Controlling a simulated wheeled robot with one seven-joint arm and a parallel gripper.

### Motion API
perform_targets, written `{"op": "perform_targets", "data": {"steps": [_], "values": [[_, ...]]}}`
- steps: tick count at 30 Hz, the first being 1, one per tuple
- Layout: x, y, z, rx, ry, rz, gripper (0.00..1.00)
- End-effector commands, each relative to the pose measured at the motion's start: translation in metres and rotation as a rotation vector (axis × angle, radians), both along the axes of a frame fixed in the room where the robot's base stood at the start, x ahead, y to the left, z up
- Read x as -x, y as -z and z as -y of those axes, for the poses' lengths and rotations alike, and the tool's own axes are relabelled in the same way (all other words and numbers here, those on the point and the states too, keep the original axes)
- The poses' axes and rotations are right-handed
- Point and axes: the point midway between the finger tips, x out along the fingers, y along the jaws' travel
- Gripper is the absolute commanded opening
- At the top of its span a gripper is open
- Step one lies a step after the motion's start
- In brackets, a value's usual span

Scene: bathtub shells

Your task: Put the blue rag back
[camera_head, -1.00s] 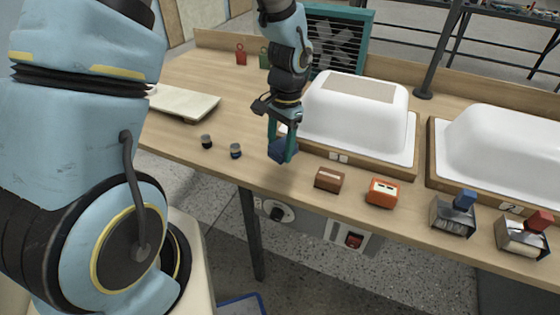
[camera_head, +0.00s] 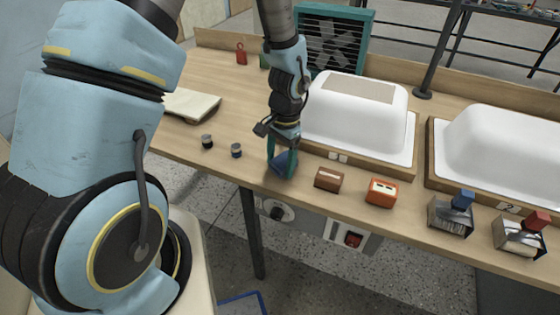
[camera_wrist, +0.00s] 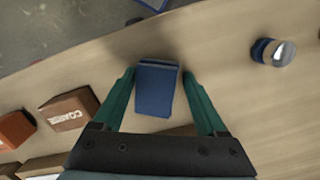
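The blue rag (camera_head: 281,163) is a small folded dark blue block near the front edge of the workbench. It lies between the two green fingers of my gripper (camera_head: 281,170), left of the brown box. My gripper points down, low over the table. I cannot tell whether the rag's underside touches the wood, and the fingers partly hide it in the head view.
A brown box (camera_head: 328,179) and an orange box (camera_head: 382,193) stand to the right. Two small dark cans (camera_head: 236,151) stand to the left. A white tub shell (camera_head: 355,115) is behind. The table's front edge is close.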

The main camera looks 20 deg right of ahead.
Motion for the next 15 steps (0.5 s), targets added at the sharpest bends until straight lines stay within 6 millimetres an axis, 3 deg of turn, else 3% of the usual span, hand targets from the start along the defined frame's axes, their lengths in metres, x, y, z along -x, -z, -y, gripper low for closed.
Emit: {"op": "perform_targets", "data": {"steps": [3, 15], "values": [[0.0001, 0.0002, 0.0001, 0.0, 0.0, 0.0, 0.89], [-0.0009, -0.0088, 0.0014, 0.003, 0.0, 0.001, 0.89]]}}
